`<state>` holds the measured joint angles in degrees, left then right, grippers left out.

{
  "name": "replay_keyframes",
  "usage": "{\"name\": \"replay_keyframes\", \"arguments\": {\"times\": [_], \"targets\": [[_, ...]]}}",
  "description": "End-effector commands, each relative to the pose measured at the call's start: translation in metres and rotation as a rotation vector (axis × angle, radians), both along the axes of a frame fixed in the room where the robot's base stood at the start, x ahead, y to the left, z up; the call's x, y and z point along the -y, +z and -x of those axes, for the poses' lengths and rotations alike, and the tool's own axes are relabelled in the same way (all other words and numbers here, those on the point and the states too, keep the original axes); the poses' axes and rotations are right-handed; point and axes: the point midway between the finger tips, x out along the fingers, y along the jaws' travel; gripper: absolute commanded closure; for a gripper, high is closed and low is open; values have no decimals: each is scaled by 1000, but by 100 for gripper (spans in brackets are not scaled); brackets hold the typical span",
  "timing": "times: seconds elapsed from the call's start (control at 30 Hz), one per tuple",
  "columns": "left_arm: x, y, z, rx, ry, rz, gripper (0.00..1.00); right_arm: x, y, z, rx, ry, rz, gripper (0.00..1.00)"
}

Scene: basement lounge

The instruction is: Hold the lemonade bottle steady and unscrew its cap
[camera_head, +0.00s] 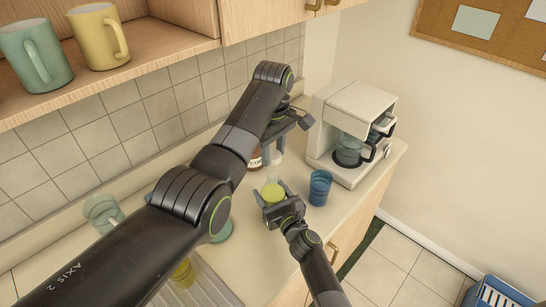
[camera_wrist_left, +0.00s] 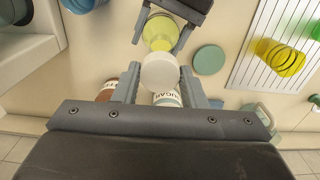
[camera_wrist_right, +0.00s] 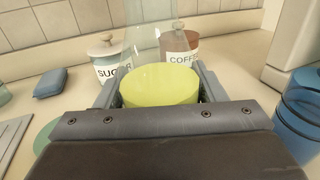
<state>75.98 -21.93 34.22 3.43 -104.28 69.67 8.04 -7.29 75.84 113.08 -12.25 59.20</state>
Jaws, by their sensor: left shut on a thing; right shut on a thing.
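The lemonade bottle (camera_head: 273,192) is clear, with yellow-green liquid in its lower part, and stands upright over the counter. My right gripper (camera_head: 272,196) is shut around its lower body; the right wrist view shows the liquid (camera_wrist_right: 160,85) between the fingers and the clear upper part (camera_wrist_right: 145,40) rising out of frame. My left gripper (camera_head: 288,140) is above the bottle, pointing down. In the left wrist view (camera_wrist_left: 160,88), its fingers are shut on the round white cap (camera_wrist_left: 160,72). I cannot tell whether the cap still touches the neck.
Sugar (camera_wrist_right: 106,60) and coffee (camera_wrist_right: 181,48) jars stand behind the bottle. A blue glass (camera_head: 320,188) and a coffee maker (camera_head: 350,135) stand to the right. A green disc (camera_wrist_left: 209,60) and a white drying rack (camera_wrist_left: 270,45) lie to the left. Mugs (camera_head: 97,36) sit on the shelf above.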

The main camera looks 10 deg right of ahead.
Motion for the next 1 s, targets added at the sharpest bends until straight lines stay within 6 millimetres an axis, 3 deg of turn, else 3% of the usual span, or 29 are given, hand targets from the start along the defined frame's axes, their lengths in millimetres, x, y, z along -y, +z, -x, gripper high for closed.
{"name": "replay_keyframes", "arguments": {"times": [0.17, 0.2, 0.37, 0.73, 1.0], "targets": [[0, 0, 0, -1, 1, 0, 89, 0, 1, 0, 2, 0, 0, 100], [0, 0, 0, -1, 1, 0, 89, 0, 1, 0, 2, 0, 0, 31], [0, 0, 0, -1, 1, 0, 89, 0, 1, 0, 1, 0, 0, 11], [0, 1, 0, -1, 0, 0, 89, 1, 1, 5, 1, 0, -1, 11], [0, 7, 0, -1, 0, 0, 89, 12, 1, 47, -1, -2, -1, 11]]}}
